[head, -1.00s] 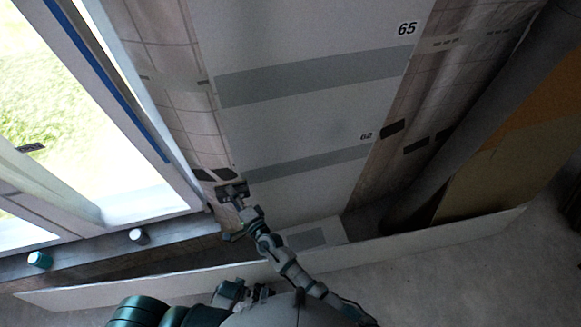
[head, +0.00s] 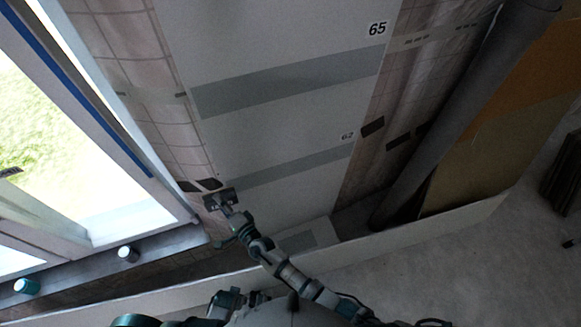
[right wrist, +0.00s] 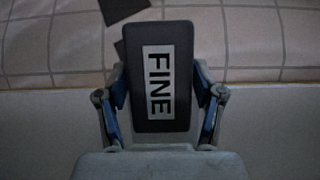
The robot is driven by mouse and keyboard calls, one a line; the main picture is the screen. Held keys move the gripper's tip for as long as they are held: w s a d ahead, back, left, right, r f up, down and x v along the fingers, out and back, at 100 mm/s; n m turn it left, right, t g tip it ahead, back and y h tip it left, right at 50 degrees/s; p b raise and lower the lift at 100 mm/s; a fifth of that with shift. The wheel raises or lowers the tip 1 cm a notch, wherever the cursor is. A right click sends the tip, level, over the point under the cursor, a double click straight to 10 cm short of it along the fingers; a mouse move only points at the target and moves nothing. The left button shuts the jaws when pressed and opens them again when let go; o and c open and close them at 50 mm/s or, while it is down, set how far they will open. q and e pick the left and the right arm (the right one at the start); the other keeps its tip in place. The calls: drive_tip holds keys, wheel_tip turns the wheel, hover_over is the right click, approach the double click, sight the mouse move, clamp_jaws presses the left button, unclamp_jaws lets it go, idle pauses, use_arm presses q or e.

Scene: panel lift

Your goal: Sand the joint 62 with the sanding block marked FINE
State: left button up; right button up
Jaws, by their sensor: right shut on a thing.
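The joint 62 is a grey band (head: 290,167) across the pale wall panel, with the label 62 (head: 347,135) above its right end. My right gripper (head: 226,207) is at the band's left end, by the panel's left edge. It is shut on a dark sanding block (head: 217,198). In the right wrist view the sanding block (right wrist: 160,40) shows the word FINE on a light label and sits between both fingers (right wrist: 160,105). I cannot tell whether the block touches the panel. My left gripper is not in view.
A wider grey band (head: 290,82) by label 65 (head: 377,28) lies higher on the panel. A window (head: 60,150) is at left, with a teal-lidded jar (head: 27,286) and a white-topped jar (head: 128,253) on its sill. A thick grey pipe (head: 450,125) stands at right.

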drive_tip(key=shift+w+d+r, duration=0.1)
drive_tip(key=shift+d+r, duration=0.05)
drive_tip(key=shift+d, duration=0.4)
drive_tip(key=shift+a, duration=0.1)
drive_tip(key=shift+w+a, duration=0.2)
drive_tip(key=shift+a, duration=0.4)
drive_tip(key=shift+w+d, duration=0.1)
drive_tip(key=shift+d, duration=0.35)
drive_tip(key=shift+w+a, duration=0.1)
drive_tip(key=shift+a, duration=0.05)
drive_tip(key=shift+w+a, duration=0.1)
drive_tip(key=shift+a, duration=0.25)
